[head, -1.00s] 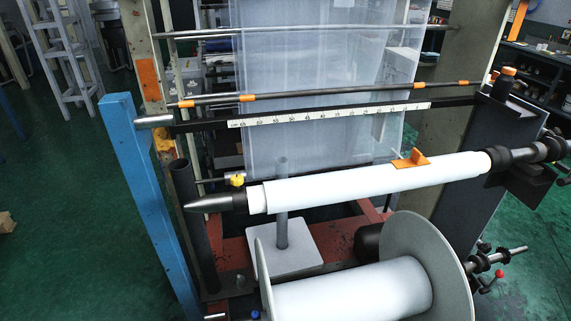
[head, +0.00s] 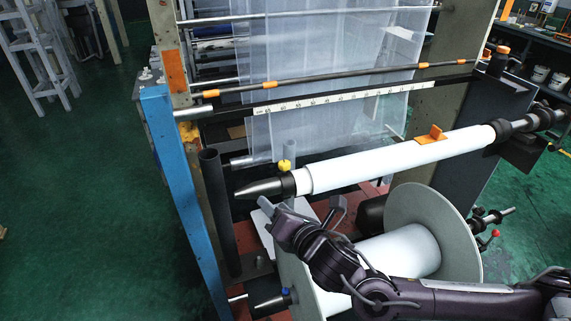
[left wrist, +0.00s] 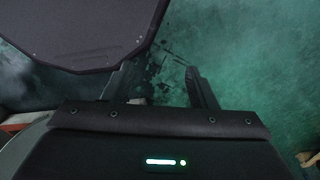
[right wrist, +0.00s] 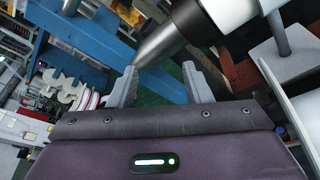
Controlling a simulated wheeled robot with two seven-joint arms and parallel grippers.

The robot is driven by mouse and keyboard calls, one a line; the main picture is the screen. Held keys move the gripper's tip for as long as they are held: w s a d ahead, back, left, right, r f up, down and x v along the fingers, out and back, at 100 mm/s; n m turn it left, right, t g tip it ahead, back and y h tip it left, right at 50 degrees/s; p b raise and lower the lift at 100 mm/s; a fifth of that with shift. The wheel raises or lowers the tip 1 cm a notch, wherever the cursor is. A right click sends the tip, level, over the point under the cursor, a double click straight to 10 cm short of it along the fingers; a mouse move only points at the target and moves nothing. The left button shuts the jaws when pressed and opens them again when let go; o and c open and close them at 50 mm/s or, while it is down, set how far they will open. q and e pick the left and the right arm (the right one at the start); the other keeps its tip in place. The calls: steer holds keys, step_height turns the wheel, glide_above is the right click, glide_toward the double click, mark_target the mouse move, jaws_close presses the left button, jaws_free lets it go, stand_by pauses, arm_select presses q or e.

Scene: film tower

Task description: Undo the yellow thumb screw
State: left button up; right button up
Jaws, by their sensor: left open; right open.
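The yellow thumb screw (head: 284,165) stands upright on the dark collar (head: 287,183) behind the pointed tip of the upper shaft, at the left end of the white roll (head: 400,154). My right gripper (head: 303,206) is open and empty, just below and slightly right of the screw in the head view, apart from it. In the right wrist view the grey cone tip (right wrist: 160,40) lies just beyond the open fingers (right wrist: 157,77); the yellow screw does not show there. My left gripper (left wrist: 158,80) is open and empty over green floor, outside the head view.
A large flanged reel (head: 432,235) sits below the upper shaft, with a blue screw (head: 286,291) on its shaft. A blue post (head: 178,190) and a dark upright tube (head: 216,205) stand to the left. An orange clip (head: 431,136) sits on the roll.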

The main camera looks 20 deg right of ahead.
mark_target(288, 166)
steer(key=w+d+r+n+t, duration=0.1)
steer(key=d+r+n+t, duration=0.1)
steer(key=d+r+n, duration=0.5)
steer(key=shift+n+y, duration=0.3)
steer(key=shift+n, duration=0.4)
steer(key=w+p, duration=0.1)
steer(key=w, duration=0.1)
steer(key=w+a+f+p, duration=0.1)
steer(key=w, duration=0.1)
steer(key=w+a+p, duration=0.1)
steer(key=w, duration=0.1)
steer(key=shift+w+a+f, duration=0.15)
steer(key=shift+f, duration=0.25)
steer(key=shift+w+a+f+p, duration=0.15)
steer(key=shift+w+p, duration=0.25)
steer(key=shift+w, duration=0.25)
arm_select(q)
steer(key=r, duration=0.2)
steer(key=a+r, duration=0.1)
steer(key=shift+w+r, duration=0.1)
steer(key=shift+r, duration=0.25)
arm_select(e)
steer(key=shift+c, duration=0.4)
steer(key=c, duration=0.9)
